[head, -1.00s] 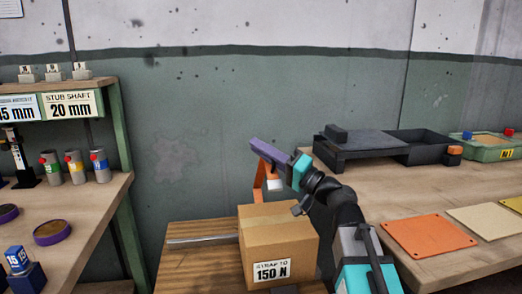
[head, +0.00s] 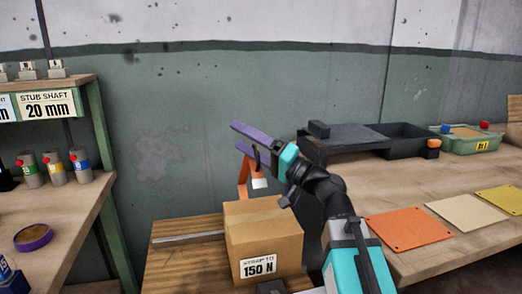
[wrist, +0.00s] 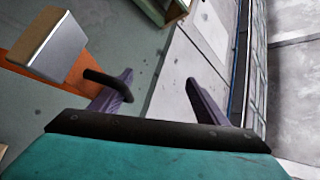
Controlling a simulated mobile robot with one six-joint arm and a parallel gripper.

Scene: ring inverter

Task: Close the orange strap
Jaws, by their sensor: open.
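The orange strap (head: 243,178) rises in a loop above the cardboard box (head: 262,238), whose label reads "STRAP TO 150 N". A pale block-like piece (head: 259,183) is on the strap. The strap (wrist: 22,68) and the pale piece (wrist: 47,45) also show at the upper left in the wrist view. My gripper (head: 240,135) is above the box and just over the strap's top. Its purple fingers (wrist: 160,95) are apart and nothing is between them. The strap's far side is hidden behind the box.
The box stands on a low wooden table with a metal bar (head: 188,239) at its left. A shelf with cans (head: 55,167) is on the left. A bench on the right holds a black tray (head: 405,145) and coloured mats (head: 408,226). The wall is behind.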

